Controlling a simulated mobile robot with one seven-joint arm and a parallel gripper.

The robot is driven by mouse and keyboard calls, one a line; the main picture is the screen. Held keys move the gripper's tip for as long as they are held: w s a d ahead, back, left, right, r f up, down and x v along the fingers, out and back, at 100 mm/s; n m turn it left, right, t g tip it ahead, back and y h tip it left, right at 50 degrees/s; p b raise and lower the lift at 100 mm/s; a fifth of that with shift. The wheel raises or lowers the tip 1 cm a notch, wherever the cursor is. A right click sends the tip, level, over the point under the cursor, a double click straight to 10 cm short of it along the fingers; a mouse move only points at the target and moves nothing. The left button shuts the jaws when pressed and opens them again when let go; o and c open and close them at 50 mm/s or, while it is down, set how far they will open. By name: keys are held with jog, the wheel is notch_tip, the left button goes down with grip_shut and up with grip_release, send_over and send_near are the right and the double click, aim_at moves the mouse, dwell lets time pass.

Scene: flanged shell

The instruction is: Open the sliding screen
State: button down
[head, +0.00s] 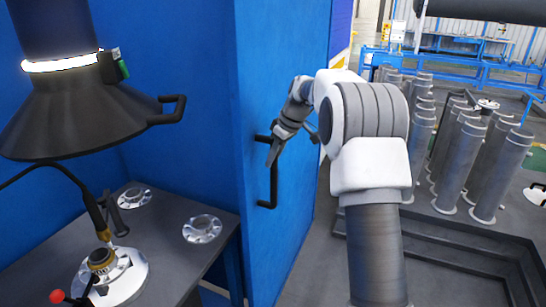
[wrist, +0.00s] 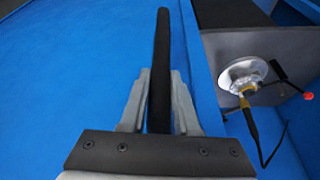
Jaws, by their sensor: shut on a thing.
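The sliding screen (head: 290,80) is a tall blue panel in the middle of the head view; it fills the left of the wrist view (wrist: 60,90). Its black bar handle (head: 274,185) stands upright on the panel face. My gripper (head: 272,150) is at the upper part of the handle. In the wrist view, the two grey fingers of my gripper (wrist: 158,88) lie on either side of the black handle (wrist: 161,50) and are shut on it. The handle's upper end is partly hidden by my gripper in the head view.
A dark table (head: 165,240) with flanged metal parts (head: 202,229) stands left of the screen, under a black lamp-like hood (head: 80,115). Several grey flanged cylinders (head: 500,170) stand on the right. Grey floor shows between the screen and the cylinders.

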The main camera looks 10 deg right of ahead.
jog(key=shift+r, duration=0.1)
jog(key=c, duration=0.7)
grip_release()
jog(key=shift+o, duration=0.2)
jog(key=v, duration=1.7)
jog(key=shift+s+r, duration=0.15)
jog(key=shift+s, duration=0.05)
